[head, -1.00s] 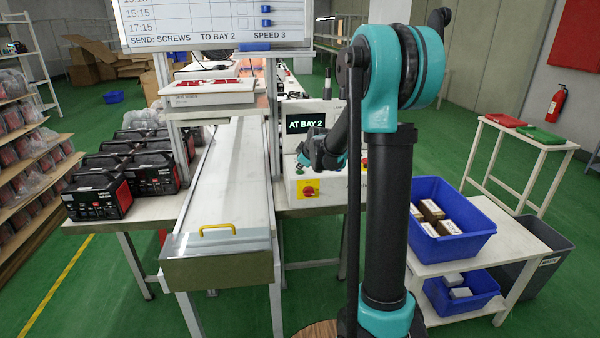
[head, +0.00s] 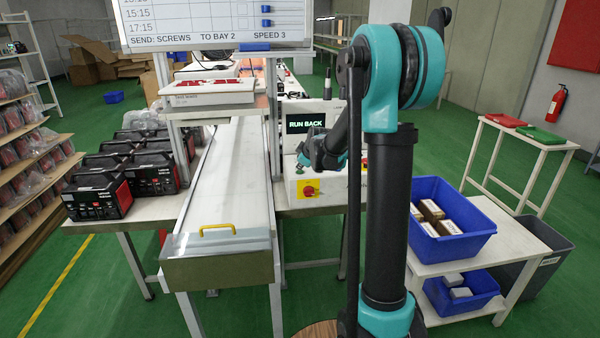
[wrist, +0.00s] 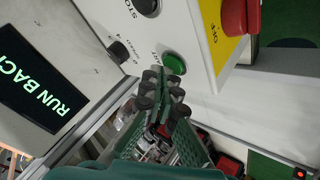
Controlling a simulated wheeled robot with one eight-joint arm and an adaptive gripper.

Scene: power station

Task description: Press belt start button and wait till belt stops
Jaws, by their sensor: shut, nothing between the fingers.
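The display (head: 305,123) on the control box reads RUN BACK; it also shows in the wrist view (wrist: 38,80). The green start button (wrist: 173,63) sits on the white panel below a black STOP knob (wrist: 147,5). My gripper (wrist: 165,92) is shut and empty, its tips just below the green button in the picture. I cannot tell whether they touch it. In the head view my gripper is small and partly hidden by my arm. The belt (head: 226,190) runs away from me, with a yellow handle (head: 217,228) at its near end.
A blue bin (head: 470,243) holds boxes at right. Black-and-red units (head: 155,173) stand left of the belt. The whiteboard (head: 190,38) reads SPEED 3.

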